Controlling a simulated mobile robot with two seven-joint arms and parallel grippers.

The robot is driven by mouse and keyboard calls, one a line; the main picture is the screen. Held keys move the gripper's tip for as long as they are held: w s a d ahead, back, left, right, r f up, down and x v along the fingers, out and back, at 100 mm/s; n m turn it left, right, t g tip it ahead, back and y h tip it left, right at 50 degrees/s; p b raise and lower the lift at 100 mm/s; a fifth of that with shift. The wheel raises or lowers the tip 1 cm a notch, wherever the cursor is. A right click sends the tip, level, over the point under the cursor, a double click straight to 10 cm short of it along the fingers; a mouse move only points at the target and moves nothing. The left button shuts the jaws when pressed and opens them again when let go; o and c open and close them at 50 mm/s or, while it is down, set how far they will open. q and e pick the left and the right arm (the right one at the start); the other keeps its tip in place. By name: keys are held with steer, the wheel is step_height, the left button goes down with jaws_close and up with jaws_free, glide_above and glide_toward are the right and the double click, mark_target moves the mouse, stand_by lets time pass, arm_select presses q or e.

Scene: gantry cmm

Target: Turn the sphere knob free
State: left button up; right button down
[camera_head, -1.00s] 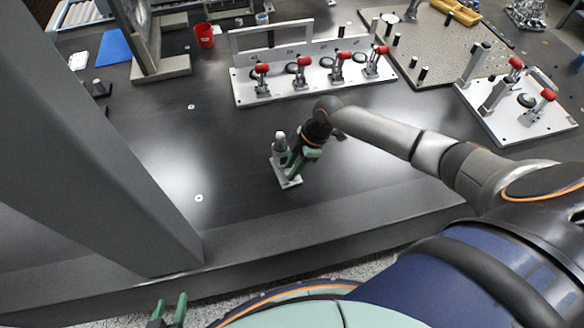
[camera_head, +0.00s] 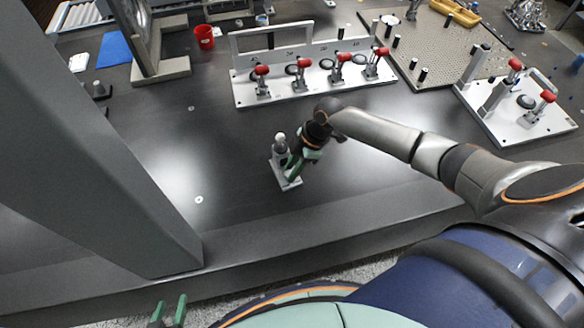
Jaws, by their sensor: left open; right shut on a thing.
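A small fixture with a light grey base plate (camera_head: 288,183) stands on the dark table near its front edge. A grey upright post (camera_head: 280,153) rises from it, with a pale round top, the sphere (camera_head: 280,137). My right gripper (camera_head: 290,163) reaches in from the right with green fingers beside the post and is shut on part of the fixture. The fingers hide the exact contact, so the gripped knob is not clearly seen. My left gripper (camera_head: 169,310) is at the bottom edge, in front of the table, with its two green fingers apart and empty.
A white plate with several red-handled clamps (camera_head: 315,78) stands behind the fixture. A second clamp plate (camera_head: 515,115) and a perforated plate (camera_head: 440,50) are at right. A thick grey column (camera_head: 90,130) blocks the left. A red cup (camera_head: 205,37) stands farther back. Table around the fixture is clear.

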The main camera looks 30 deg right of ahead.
steer(key=c, duration=0.6)
jaws_free()
